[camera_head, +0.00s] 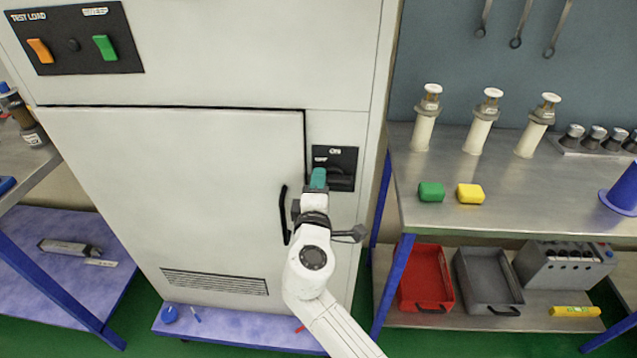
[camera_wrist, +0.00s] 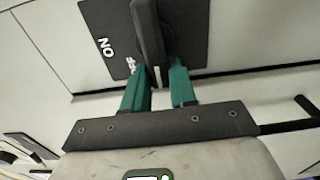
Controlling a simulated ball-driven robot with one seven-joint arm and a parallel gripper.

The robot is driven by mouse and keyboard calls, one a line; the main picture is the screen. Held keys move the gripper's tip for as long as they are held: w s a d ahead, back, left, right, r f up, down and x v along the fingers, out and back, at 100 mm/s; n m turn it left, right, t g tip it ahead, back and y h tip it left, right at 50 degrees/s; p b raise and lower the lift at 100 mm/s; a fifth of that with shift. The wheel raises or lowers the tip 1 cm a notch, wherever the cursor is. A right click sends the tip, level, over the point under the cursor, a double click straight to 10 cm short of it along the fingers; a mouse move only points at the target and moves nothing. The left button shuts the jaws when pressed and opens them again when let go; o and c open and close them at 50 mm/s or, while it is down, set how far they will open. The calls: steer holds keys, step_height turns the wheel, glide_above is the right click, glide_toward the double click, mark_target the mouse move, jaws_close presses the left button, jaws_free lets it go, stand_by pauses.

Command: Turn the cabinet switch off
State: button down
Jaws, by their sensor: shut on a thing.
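The cabinet switch is a black rotary handle (camera_wrist: 148,38) on a dark plate (camera_head: 347,158) on the pale cabinet front. The plate has ON at the top and OFF at the left, partly hidden by a finger in the wrist view. The handle lies roughly level in the head view, with its white-marked end toward the left, OFF side. My gripper (camera_head: 319,176) has teal fingers in front of the plate. In the wrist view the fingers (camera_wrist: 160,86) stand on both sides of the handle's marked end, shut on it. In the head view they hide part of the handle.
A black door handle (camera_head: 285,215) is just left of my gripper. An upper panel (camera_head: 75,40) carries orange and green switches. To the right stands a metal bench (camera_head: 540,190) with green and yellow blocks, white-topped cylinders, and red and grey trays below.

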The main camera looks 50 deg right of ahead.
steer(key=shift+s+d+f, duration=0.25)
steer(key=shift+f, duration=0.15)
steer(key=c, duration=1.2)
jaws_free()
steer(key=shift+o, duration=0.9)
steer(key=shift+r, duration=0.25)
steer(key=shift+w, duration=0.1)
steer(key=shift+a, duration=0.2)
steer(key=b+v, duration=0.1)
steer(key=v, duration=0.9)
steer(key=shift+s+a, duration=0.2)
steer(key=shift+s, duration=0.1)
